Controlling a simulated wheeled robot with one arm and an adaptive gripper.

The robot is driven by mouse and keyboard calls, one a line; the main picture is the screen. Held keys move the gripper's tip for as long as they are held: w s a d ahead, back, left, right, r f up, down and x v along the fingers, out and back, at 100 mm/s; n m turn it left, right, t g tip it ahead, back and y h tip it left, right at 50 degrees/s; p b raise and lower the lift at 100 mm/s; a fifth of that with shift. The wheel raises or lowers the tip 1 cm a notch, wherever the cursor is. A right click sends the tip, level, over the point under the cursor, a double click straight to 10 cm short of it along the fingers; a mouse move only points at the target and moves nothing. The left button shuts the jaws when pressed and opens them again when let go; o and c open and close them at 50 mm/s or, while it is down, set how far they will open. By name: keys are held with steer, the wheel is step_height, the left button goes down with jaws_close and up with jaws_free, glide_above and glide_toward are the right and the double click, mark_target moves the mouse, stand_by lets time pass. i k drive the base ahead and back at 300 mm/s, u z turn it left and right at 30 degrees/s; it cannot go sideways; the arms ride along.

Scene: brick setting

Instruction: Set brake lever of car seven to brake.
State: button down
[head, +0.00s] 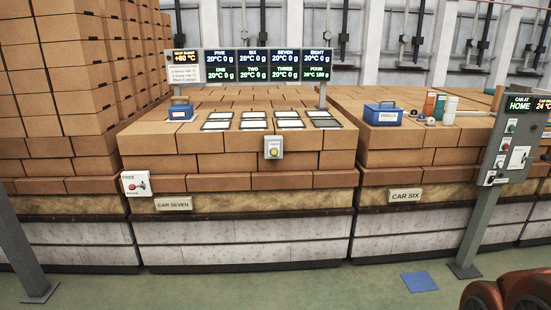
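Car seven is the brick-topped car in the middle, with its name plate (173,204) reading CAR SEVEN. At its front left corner is a white lever box (137,184). The word FREE shows at its top, and smaller red lettering below is too small to read surely. A lever with a red knob (132,187) lies across the box. Its exact setting is too small to tell. My gripper is not in view.
Car six, with its plate (405,195), stands to the right. A control post (488,170) stands at the right and another grey post (20,250) at the left. A blue square (419,281) lies on the clear green floor. A reddish-brown rounded shape fills the bottom right corner.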

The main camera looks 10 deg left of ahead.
mark_target(132, 187)
steer(key=u, duration=1.45)
steer(key=i, duration=3.2)
steer(key=u, duration=0.95)
